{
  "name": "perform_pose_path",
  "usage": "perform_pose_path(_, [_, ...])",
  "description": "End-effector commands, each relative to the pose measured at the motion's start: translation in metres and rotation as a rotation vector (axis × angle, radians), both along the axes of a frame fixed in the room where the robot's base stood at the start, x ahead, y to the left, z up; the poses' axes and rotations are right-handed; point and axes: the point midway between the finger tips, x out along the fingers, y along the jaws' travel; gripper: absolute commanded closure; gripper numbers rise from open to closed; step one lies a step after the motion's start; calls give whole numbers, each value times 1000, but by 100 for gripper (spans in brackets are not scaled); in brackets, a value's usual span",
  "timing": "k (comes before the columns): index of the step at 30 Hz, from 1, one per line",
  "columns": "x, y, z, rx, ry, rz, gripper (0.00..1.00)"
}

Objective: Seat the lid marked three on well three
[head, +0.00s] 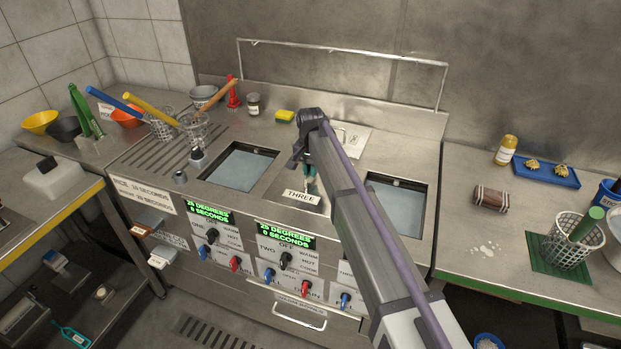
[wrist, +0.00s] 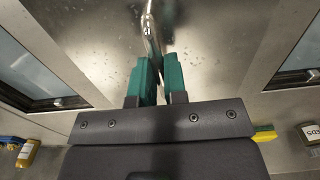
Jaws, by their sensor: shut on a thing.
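The steel lid marked THREE (head: 290,192) is at the middle of the counter, between two open wells. My gripper (head: 311,184) is over it, shut on its handle. In the wrist view the green fingers of my gripper (wrist: 158,72) pinch the metal handle (wrist: 152,35), with the lid's steel surface (wrist: 105,45) below. I cannot tell whether the lid rests on the middle well or hangs just above it. The right well (head: 400,208) is open, with pale water inside; my arm hides part of its left side. The left well (head: 240,166) is also open.
Another flat steel lid (head: 353,138) lies behind my arm. A yellow sponge (head: 284,115) and a small jar (head: 254,104) are at the back. A wire rail (head: 340,52) runs along the back. A brown rolled cloth (head: 490,199) lies at right.

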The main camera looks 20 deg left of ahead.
Motion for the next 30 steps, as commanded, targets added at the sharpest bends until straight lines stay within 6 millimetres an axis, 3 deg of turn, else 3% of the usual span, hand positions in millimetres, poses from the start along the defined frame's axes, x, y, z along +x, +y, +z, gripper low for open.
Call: perform_pose_path(30, [0, 0, 16, 0, 0, 0, 100])
